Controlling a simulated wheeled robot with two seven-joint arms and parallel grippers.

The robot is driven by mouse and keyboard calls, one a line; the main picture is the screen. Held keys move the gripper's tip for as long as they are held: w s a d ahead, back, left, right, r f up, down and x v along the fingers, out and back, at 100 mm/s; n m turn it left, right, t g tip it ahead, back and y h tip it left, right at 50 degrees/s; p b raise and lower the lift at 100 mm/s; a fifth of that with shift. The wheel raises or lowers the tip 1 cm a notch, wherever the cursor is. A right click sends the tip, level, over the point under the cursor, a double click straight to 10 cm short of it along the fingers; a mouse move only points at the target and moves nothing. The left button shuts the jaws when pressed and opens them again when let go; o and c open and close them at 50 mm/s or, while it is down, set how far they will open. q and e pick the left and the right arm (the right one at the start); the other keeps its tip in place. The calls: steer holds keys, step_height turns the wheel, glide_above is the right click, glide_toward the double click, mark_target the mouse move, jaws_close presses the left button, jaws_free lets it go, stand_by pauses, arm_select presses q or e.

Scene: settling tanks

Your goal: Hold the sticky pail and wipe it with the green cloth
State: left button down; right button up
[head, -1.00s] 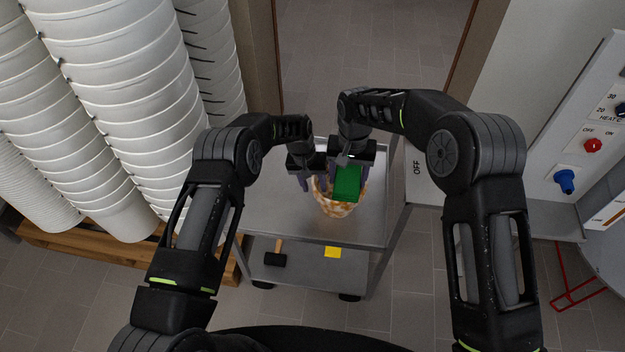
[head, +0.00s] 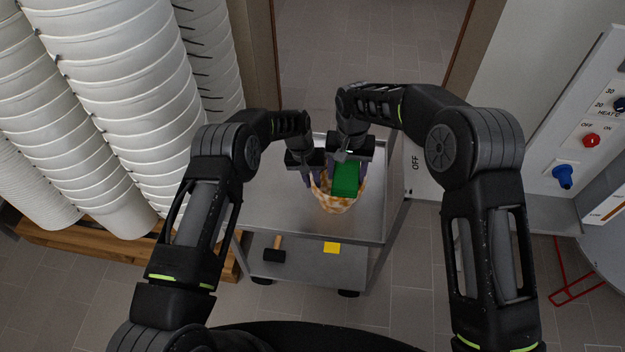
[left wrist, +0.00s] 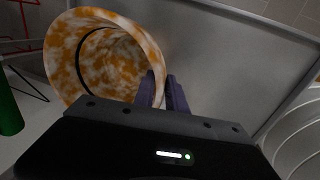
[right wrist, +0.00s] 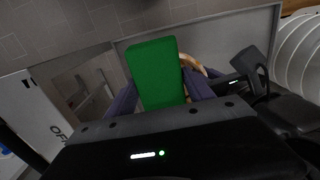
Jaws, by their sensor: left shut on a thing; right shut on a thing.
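The pail (head: 338,206), white with orange-brown blotches, is on the grey cart's top shelf in the head view. The left wrist view shows its open mouth and blotched inside (left wrist: 110,62). My left gripper (head: 309,182) is shut on the pail's wall at its left side; its purple fingers show at the rim in the left wrist view (left wrist: 160,92). My right gripper (head: 346,172) is shut on the green cloth (head: 346,181), a block-like green piece, and holds it at the pail. The cloth fills the middle of the right wrist view (right wrist: 156,72). It hides part of the pail.
The cart (head: 270,215) has free room on top around the pail. A hammer (head: 274,250) and a yellow piece (head: 331,247) lie on its lower shelf. Stacked white pails (head: 120,90) stand on a wooden pallet (head: 90,251) at left. A control panel (head: 590,150) is at right.

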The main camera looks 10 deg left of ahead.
stand_by(0.3)
arm_select(q)
steer(key=c, duration=1.3)
jaws_free()
steer(key=r, duration=0.4)
steer(key=a+r, duration=0.1)
steer(key=r, duration=0.3)
steer(key=a+r, duration=0.1)
steer(key=r, duration=0.2)
steer(key=shift+a+r, duration=0.15)
steer(key=shift+r, duration=0.25)
